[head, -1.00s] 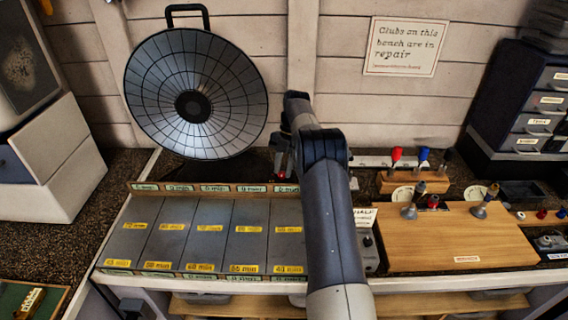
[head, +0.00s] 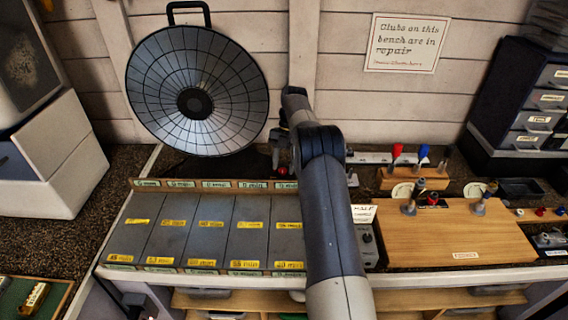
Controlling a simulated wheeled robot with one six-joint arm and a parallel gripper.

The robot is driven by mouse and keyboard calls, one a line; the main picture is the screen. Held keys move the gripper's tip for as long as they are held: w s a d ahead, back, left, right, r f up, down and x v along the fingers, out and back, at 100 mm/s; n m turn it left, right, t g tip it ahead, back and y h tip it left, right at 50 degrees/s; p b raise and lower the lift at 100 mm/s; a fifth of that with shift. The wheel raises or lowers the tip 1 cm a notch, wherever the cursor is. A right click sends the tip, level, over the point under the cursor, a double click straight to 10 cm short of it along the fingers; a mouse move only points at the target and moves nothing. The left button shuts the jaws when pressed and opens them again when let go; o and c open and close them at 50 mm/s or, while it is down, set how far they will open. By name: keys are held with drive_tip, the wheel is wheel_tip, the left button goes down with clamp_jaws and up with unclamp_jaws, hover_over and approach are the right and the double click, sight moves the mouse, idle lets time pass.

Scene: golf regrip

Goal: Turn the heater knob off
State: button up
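A large round dark dish (head: 165,100) with a mesh face and a top handle, which looks like the heater, stands at the back left of the bench. Its face shows no glow. A small grey box with a dark round knob (head: 367,238) shows just right of my arm, partly covered by it. I cannot tell whether this knob belongs to the heater. My gripper (head: 279,143) is at the far end of my arm, right of the dish, above a small red spot (head: 276,171). My arm mostly hides it, so its fingers cannot be made out.
Grey panels with yellow labels (head: 180,240) fill the front left of the bench. A wooden board (head: 440,235) with small upright tools lies to the right. A rack with red and blue handles (head: 400,178) stands behind it. Dark drawers (head: 535,100) are at the far right.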

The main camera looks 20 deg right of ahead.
drive_tip(key=shift+o, duration=0.7)
wheel_tip(320, 180, up, 10)
drive_tip(key=p, duration=0.2)
wheel_tip(320, 180, down, 10)
drive_tip(key=shift+f+b, duration=0.1)
drive_tip(key=shift+b, duration=0.85)
